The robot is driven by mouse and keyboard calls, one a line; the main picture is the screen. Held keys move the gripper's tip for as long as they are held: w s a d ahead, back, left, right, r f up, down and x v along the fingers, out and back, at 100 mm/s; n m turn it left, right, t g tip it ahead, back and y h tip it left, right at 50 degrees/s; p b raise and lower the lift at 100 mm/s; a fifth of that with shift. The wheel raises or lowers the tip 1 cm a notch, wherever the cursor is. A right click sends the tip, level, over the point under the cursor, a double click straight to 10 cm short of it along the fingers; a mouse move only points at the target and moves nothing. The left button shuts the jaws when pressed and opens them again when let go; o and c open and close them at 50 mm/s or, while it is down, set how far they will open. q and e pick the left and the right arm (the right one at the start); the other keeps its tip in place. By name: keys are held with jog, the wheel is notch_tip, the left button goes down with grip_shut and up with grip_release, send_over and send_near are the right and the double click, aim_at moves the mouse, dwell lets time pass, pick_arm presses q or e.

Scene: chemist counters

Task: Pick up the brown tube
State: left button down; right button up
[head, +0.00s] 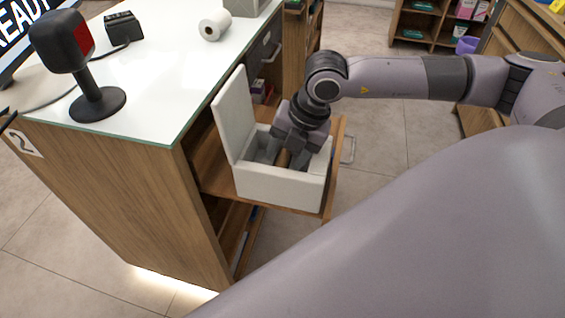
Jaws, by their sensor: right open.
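The brown tube (283,158) stands inside an open white box (279,187), with only a small part of it showing. The box sits on a pulled-out wooden drawer or shelf of the counter, its lid (234,115) raised on the left. My right gripper (287,150) reaches down into the box from above, over the tube. Its jaws are open, and its fingertips are partly hidden by the box's front wall and the gripper body. I cannot tell whether they touch the tube. My left gripper is not in view.
The glass-topped counter (165,75) stands left of the box, with a black scanner on a stand (80,65), a small black device (123,27) and a paper roll (215,25) on it. Shelves (430,25) stand at the back right. Tiled floor is free right of the drawer.

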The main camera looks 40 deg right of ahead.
aim_at(287, 161)
jog(key=shift+s+f, duration=0.2)
jog(key=shift+f, duration=0.25)
grip_shut()
notch_tip(287, 161, up, 20)
jog(key=p, duration=0.1)
jog(key=shift+w+r, duration=0.2)
jog(key=shift+r, duration=0.05)
jog(key=shift+s, duration=0.1)
